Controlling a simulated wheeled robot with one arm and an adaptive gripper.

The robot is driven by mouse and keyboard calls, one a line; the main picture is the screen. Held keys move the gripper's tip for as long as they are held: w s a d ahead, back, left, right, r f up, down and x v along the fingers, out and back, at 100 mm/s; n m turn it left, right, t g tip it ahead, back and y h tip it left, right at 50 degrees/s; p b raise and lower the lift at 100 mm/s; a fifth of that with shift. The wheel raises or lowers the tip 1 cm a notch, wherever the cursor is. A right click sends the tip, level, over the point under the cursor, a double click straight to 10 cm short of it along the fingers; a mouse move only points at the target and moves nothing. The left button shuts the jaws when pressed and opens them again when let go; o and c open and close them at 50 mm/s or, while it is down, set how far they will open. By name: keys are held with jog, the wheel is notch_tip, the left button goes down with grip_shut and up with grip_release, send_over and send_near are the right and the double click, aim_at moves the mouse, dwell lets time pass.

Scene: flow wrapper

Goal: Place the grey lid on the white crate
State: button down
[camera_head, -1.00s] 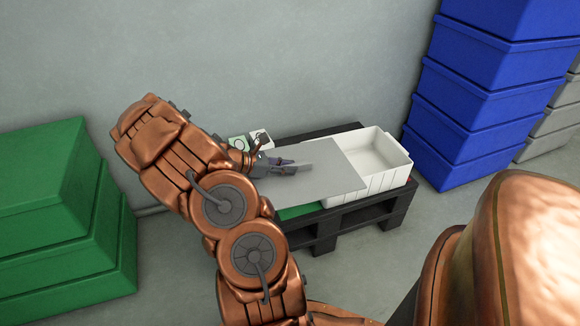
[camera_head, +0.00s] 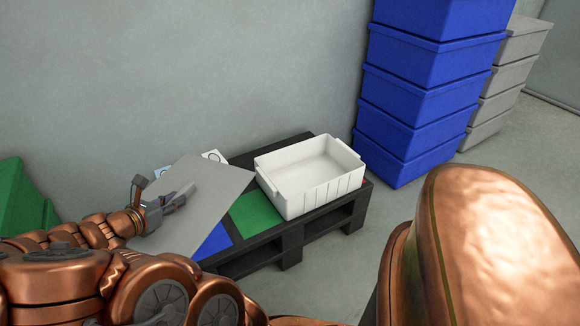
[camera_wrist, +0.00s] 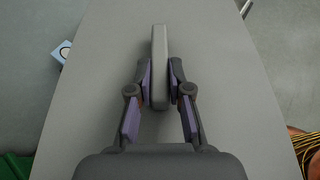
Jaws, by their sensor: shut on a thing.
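The grey lid (camera_head: 215,190) is a flat plate held in the air over the left part of the black pallet, tilted in the head view. My gripper (camera_head: 178,197) is shut on the lid's raised handle; in the wrist view the two fingers (camera_wrist: 160,82) press the handle (camera_wrist: 159,45) from both sides. The lid (camera_wrist: 110,75) fills most of the wrist view. The white crate (camera_head: 337,193) stands upright and open on the right part of the pallet, to the right of the lid and apart from it. Its inside looks empty.
The black pallet (camera_head: 290,244) has green (camera_head: 256,214) and blue (camera_head: 216,241) patches on top. White marked cards lie behind the lid. A stack of blue boxes (camera_head: 415,95) stands behind right, grey boxes (camera_head: 505,80) beyond it. Green boxes (camera_head: 20,200) stand at left. A wall is behind.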

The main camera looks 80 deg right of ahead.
jog(key=w+a+r+n+t+y, duration=0.3)
jog(key=w+a+r+n+t, duration=0.1)
jog(key=w+a, duration=0.5)
jog(key=w+a+r+n+t+y, duration=0.3)
jog(key=w+a+r+n+t, duration=0.2)
jog(key=w+a, duration=0.5)
jog(key=w+a+r+n+t+y, duration=0.3)
jog(key=w+a+n+t, duration=0.3)
jog(key=a, duration=0.8)
jog(key=w+r+n, duration=0.1)
jog(key=w+n, duration=0.1)
jog(key=w, duration=0.2)
jog(key=shift+w+a+r+t+y, duration=0.15)
jog(key=shift+a+r+t+y, duration=0.15)
jog(key=shift+a+r+t, duration=0.1)
jog(key=shift+f, duration=0.15)
